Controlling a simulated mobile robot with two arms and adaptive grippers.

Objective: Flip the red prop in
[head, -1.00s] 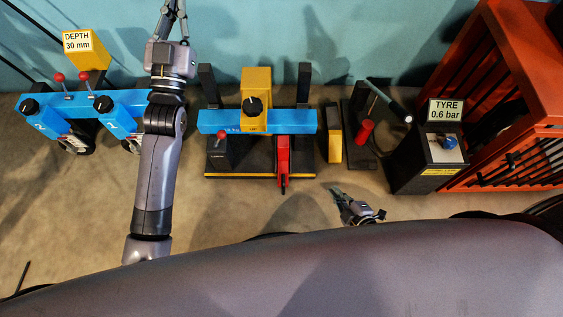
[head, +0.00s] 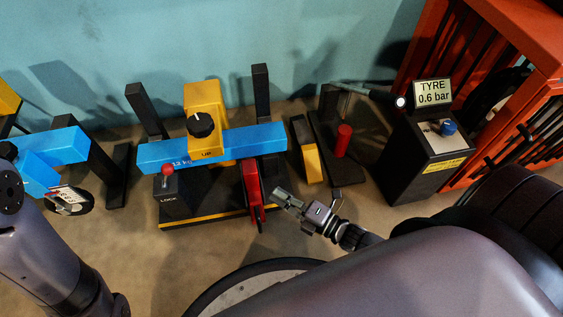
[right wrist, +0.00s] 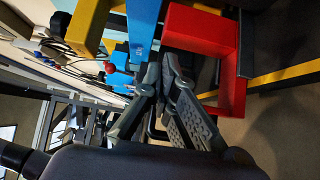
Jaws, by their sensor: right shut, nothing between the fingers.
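The red prop (head: 252,184) hangs down at the front of the blue bar (head: 222,148), near its right end, over the dark base with a yellow stripe (head: 200,218). In the right wrist view it is a red angular frame (right wrist: 203,30). My right gripper (head: 283,197) is shut and empty, just right of the prop's lower end in the head view. Its fingers (right wrist: 180,105) appear close to the prop in the right wrist view; whether they touch cannot be told. My left arm shows at the lower left, with its gripper out of view.
A red-knobbed lever marked LOCK (head: 168,172) and a yellow block with a black dial (head: 202,124) are on the device. To the right are a yellow block (head: 306,155), a red cylinder (head: 343,140), the TYRE box (head: 425,160) and an orange rack (head: 500,50). Open floor lies in front.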

